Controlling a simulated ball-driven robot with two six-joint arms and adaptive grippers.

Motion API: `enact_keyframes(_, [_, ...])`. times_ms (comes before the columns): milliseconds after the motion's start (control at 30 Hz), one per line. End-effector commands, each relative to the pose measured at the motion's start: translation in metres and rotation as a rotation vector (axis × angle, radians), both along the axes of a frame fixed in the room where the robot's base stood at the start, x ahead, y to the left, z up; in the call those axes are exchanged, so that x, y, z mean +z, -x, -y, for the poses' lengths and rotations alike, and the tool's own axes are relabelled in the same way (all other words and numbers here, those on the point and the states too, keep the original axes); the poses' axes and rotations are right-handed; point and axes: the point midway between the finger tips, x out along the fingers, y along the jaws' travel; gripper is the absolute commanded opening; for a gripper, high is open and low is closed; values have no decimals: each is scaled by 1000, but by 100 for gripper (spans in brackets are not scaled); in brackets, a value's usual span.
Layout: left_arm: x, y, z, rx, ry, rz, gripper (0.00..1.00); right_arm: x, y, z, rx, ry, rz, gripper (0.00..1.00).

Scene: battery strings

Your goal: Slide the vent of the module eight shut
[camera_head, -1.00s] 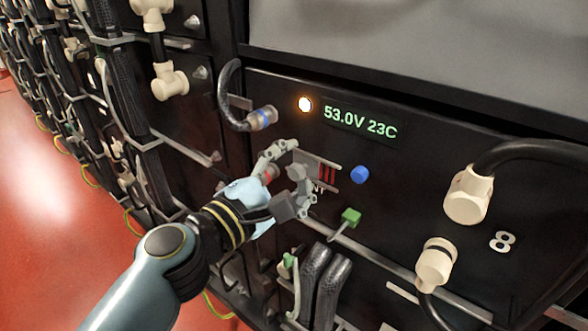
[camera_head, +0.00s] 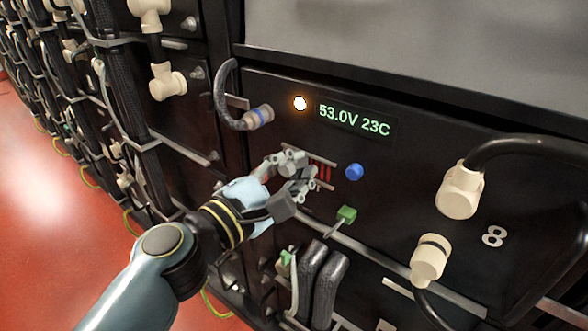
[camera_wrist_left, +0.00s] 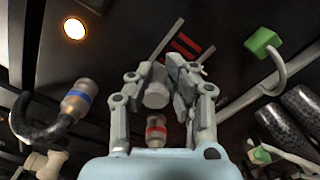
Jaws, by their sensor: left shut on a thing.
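The vent of module eight sits on the black front panel between two short grey rails, with its red slots (camera_head: 322,172) showing. The red slots (camera_wrist_left: 186,45) also show beyond the fingers in the left wrist view. A pale round knob (camera_wrist_left: 156,95) lies between the fingertips. My left gripper (camera_head: 292,168) is shut on this knob, at the left side of the red slots. It also shows in the left wrist view (camera_wrist_left: 158,85). The fingers hide most of the vent's slide in the head view. My right gripper is in neither view.
A blue-banded connector (camera_head: 258,117) is above left. A lit lamp (camera_head: 300,103) and readout (camera_head: 354,120) are above. Beige connectors (camera_head: 459,190) stand out at right.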

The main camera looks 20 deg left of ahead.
Motion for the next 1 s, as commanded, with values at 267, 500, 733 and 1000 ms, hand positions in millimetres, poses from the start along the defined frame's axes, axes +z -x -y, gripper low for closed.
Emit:
enact_keyframes(267, [-12,2,-5,17,-11,-19,24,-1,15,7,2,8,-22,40])
enact_keyframes(500, [-13,3,-5,17,-15,-21,51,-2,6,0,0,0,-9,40])
enact_keyframes(733, [-4,0,-5,11,-14,-3,51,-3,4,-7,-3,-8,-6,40])
enact_keyframes(1000, [-3,15,-9,10,-10,-1,51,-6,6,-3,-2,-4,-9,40])
